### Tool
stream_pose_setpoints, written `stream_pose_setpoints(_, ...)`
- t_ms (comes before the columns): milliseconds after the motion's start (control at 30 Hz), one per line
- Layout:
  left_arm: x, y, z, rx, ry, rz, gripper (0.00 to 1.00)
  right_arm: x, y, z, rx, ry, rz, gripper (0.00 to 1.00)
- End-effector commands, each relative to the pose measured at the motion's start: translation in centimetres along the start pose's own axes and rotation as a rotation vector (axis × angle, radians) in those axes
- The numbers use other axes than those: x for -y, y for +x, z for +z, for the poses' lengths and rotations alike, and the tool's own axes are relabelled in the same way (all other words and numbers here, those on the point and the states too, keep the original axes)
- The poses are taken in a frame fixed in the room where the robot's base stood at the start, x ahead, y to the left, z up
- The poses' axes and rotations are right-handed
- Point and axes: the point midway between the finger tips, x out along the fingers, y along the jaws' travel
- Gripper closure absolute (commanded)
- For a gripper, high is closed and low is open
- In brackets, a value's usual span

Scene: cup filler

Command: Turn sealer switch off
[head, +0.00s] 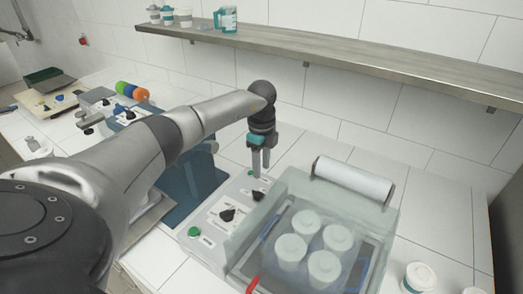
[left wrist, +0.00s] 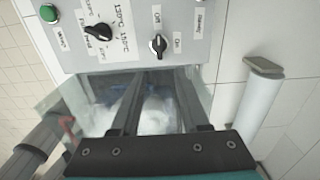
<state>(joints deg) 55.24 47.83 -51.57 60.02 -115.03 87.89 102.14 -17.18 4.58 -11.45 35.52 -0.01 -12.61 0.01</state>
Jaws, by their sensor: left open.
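A second black knob (left wrist: 103,31) with temperature labels and a green button (left wrist: 48,13) sit on the same panel. My left gripper (head: 260,168) points down over the panel's far part, near the switch. Its fingers (left wrist: 160,74) are apart and empty, with the switch just beyond the tips. My right gripper is out of view.
Several lidded white cups (head: 308,222) stand inside the sealer's clear cover. A white film roll (head: 352,180) lies behind it. A metal shelf (head: 330,58) runs along the tiled wall. Other equipment (head: 97,100) stands at the left. Counter at the right (head: 420,205) is mostly free.

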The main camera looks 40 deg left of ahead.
Motion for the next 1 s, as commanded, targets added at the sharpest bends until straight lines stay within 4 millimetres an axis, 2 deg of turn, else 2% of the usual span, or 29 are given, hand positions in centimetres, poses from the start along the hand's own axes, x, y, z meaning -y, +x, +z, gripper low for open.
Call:
stream_pose_setpoints(100, 0.1, -2.4, 0.0, 0.000, -0.001, -0.003, 0.55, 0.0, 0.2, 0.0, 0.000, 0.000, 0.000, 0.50)
stream_pose_setpoints(300, 0.0, -4.5, 0.0, -0.001, -0.001, -0.001, 0.55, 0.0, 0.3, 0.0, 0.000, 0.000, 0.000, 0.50)
stream_pose_setpoints(1000, 0.0, -4.9, 0.0, -0.001, -0.001, 0.001, 0.55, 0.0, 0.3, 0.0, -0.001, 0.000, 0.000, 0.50)
